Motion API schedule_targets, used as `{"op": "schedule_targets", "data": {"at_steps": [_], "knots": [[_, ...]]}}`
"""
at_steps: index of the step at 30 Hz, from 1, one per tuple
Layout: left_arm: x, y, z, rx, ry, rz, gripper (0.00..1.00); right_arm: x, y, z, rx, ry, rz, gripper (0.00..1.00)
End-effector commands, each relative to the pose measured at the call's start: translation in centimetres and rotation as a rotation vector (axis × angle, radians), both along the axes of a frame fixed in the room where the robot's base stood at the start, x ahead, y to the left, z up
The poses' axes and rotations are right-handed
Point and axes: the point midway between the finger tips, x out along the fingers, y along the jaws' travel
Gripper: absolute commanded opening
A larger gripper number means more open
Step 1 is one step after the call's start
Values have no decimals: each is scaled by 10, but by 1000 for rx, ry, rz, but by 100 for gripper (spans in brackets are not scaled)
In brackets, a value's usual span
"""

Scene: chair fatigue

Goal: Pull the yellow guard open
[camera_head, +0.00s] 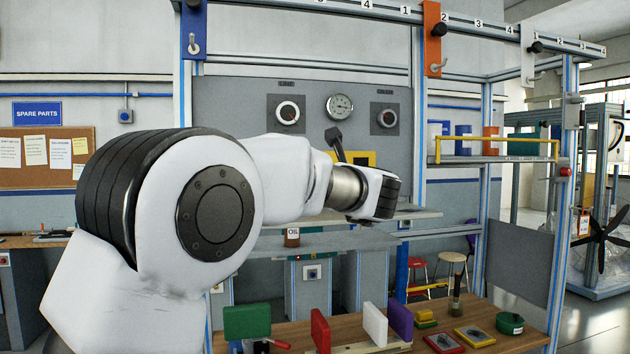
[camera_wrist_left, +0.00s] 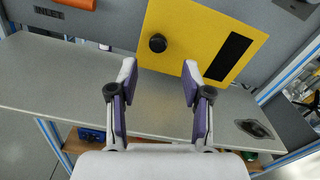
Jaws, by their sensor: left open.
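The yellow guard (camera_wrist_left: 195,30) is a flat yellow panel with a round black knob (camera_wrist_left: 158,43) and a dark slanted slot. It fills the top middle of the left wrist view. In the head view only a small part of the yellow guard (camera_head: 365,158) shows behind my left arm. My left gripper (camera_wrist_left: 159,69) is open and empty, its two purple-padded fingers spread below the knob in the picture. The knob appears in line with the gap between the fingertips, with no visible contact. My left gripper's fingers are not clear in the head view. My right gripper is out of view.
A grey shelf (camera_wrist_left: 60,85) runs below the guard. A dark oval piece (camera_wrist_left: 254,129) lies on it at the right. A gauge (camera_head: 340,106) and two dials are on the grey panel. A lower wooden bench (camera_head: 480,345) holds coloured blocks.

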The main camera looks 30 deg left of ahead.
Motion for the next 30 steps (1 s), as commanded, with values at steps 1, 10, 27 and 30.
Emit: {"op": "schedule_targets", "data": {"at_steps": [1,10,27,30], "knots": [[4,4,3,-1,1,0,49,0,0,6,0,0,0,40],[40,47,5,3,4,1,49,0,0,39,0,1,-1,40],[48,56,-1,5,5,-1,0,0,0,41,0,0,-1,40],[48,56,-1,5,5,-1,0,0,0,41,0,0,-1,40]]}}
